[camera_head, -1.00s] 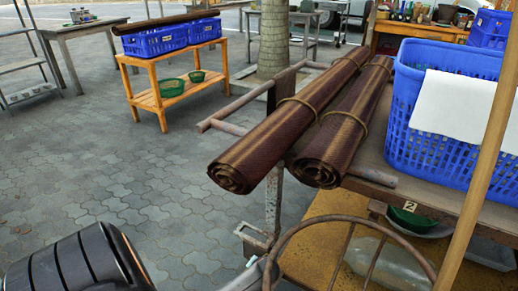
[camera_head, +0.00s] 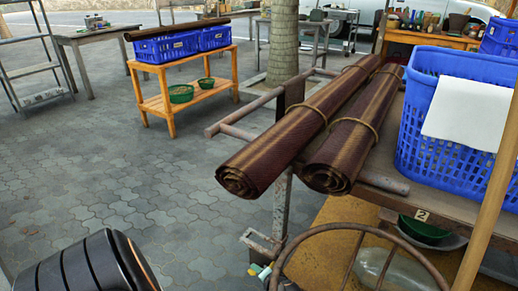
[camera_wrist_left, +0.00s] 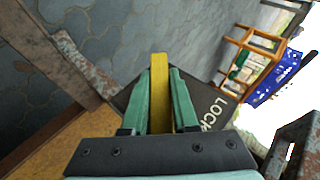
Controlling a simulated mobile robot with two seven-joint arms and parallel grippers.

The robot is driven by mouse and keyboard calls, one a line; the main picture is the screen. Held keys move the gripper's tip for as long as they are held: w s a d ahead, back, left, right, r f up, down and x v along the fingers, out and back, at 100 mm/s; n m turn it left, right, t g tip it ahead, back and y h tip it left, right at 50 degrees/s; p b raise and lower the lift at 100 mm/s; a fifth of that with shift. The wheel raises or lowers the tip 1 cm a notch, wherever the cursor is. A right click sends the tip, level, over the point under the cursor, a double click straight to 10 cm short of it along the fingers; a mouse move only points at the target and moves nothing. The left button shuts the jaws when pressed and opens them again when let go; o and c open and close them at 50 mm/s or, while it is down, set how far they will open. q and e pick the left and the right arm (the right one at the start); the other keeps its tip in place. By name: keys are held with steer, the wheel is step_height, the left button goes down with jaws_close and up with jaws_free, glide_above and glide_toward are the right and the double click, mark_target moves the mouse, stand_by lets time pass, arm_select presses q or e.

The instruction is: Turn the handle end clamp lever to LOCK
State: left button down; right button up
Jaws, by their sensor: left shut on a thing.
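The yellow clamp lever (camera_wrist_left: 159,90) stands in the left wrist view between the green fingers of my left gripper (camera_wrist_left: 158,103), which is shut on it. A dark plate (camera_wrist_left: 188,106) with the word LOCK lies beside the lever, to its right. The lever's pivot is hidden behind the fingers. In the head view my left gripper (camera_head: 262,271) shows only as a small teal and pale patch at the bottom edge, below a rusty metal bracket (camera_head: 262,243). My right gripper is not in view.
Two rolled brown mats (camera_head: 300,135) lie on a metal frame beside a blue crate (camera_head: 455,110). A curved metal bar (camera_head: 350,228) arches close to my left gripper. A wooden shelf (camera_head: 183,72) stands farther back. Open paving (camera_head: 130,160) lies to the left.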

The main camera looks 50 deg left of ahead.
arm_select(q)
steer(key=c, duration=0.7)
jaws_free()
steer(key=shift+r, duration=0.1)
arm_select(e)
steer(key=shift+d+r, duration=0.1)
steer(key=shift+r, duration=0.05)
